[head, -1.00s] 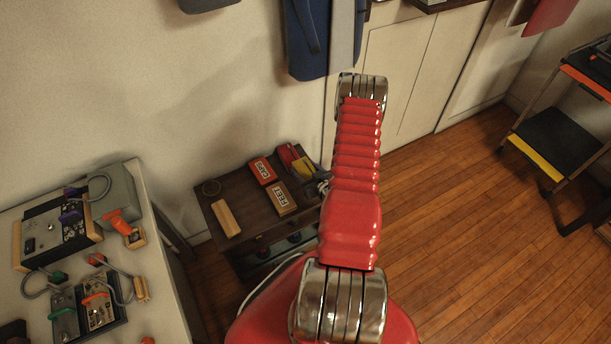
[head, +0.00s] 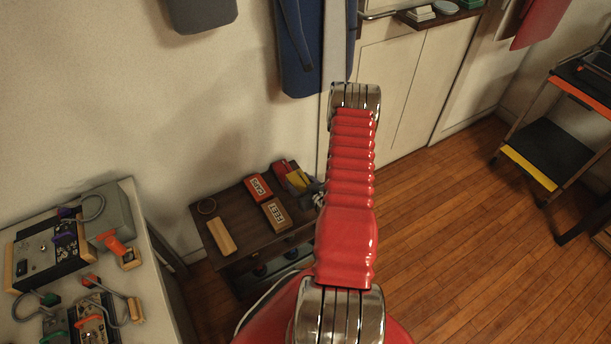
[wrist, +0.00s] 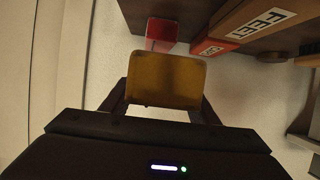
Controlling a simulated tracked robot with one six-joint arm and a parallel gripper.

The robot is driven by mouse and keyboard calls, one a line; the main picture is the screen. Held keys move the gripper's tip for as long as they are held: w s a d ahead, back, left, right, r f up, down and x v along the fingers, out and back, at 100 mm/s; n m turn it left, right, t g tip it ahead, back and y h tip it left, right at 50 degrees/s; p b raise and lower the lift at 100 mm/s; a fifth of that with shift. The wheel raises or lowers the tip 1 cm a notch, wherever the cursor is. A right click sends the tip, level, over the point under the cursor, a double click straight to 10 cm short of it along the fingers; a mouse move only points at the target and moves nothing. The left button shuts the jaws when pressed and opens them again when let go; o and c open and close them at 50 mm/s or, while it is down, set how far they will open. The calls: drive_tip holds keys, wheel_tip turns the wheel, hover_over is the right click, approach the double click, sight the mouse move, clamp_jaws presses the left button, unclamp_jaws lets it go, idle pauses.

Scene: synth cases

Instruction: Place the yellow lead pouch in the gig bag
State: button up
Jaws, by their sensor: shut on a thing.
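The yellow pouch (wrist: 167,82) is between the two fingers of my gripper (wrist: 160,108) in the wrist view, and the gripper is shut on it. In the head view the yellow pouch (head: 298,180) shows at the right end of the dark low shelf, beside a red box. My gripper there is mostly hidden behind my red arm. A long dark blue bag (head: 308,60), which looks like the gig bag, hangs on the wall above. Its top is cut off by the picture edge, and its opening cannot be made out.
The dark shelf (head: 232,215) holds a red CAPS box (head: 258,188), a tan FEET box (head: 276,215) and a wooden block (head: 221,236). A white table (head: 150,268) with pedals and cables stands at left. A black cart (head: 548,150) stands at right. The wooden floor between is open.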

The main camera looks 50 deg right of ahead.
drive_tip(key=w+a+r+n+y, duration=0.2)
drive_tip(key=w+a+r, duration=1.2)
drive_tip(key=w+r, duration=0.15)
drive_tip(key=w+a+r+y, duration=0.1)
drive_tip(key=w+a+r, duration=0.1)
drive_tip(key=a+r, duration=0.5)
drive_tip(key=w+a+r+n+y, duration=0.1)
drive_tip(key=a+r, duration=0.6)
drive_tip(key=a, duration=0.9)
drive_tip(key=shift+w+r+t, duration=0.3)
drive_tip(key=shift+w+r, duration=0.05)
drive_tip(key=shift+w, duration=0.25)
drive_tip(key=shift+s+a, duration=0.1)
drive_tip(key=shift+s, duration=0.05)
